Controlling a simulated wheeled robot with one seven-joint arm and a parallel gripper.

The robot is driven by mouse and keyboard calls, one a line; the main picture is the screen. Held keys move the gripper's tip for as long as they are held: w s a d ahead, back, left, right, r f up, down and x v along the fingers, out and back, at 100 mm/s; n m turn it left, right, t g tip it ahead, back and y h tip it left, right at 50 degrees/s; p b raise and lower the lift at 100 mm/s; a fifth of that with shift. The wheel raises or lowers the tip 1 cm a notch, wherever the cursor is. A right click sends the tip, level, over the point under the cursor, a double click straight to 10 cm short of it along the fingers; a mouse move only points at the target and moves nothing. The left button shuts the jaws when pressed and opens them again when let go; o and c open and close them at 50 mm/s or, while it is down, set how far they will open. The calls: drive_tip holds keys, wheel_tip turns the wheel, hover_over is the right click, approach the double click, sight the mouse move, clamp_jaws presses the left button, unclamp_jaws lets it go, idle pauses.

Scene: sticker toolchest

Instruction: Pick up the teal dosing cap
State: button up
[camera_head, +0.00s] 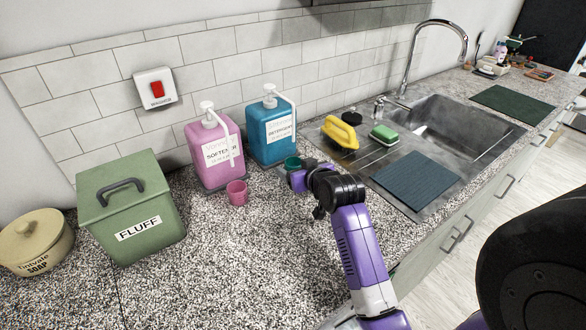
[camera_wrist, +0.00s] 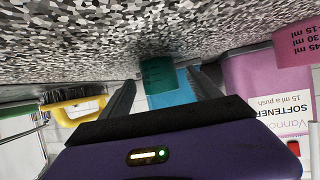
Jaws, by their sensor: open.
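The teal dosing cap (camera_head: 292,162) stands on the speckled counter in front of the blue detergent bottle (camera_head: 271,130). It also shows in the wrist view (camera_wrist: 158,74), which is upside down. My gripper (camera_head: 294,170) is low over the counter at the cap, partly hiding it in the head view. In the wrist view my two dark fingers are spread, with the cap appearing between their tips. The jaws are open, and I cannot tell whether either finger touches the cap.
A pink cap (camera_head: 237,192) stands to the left, before the pink softener bottle (camera_head: 207,150). A green FLUFF bin (camera_head: 128,205) and a beige soap pot (camera_head: 35,244) are further left. The front counter is clear.

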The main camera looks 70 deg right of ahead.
drive_tip(key=shift+x, duration=1.15)
drive_tip(key=c, duration=1.4)
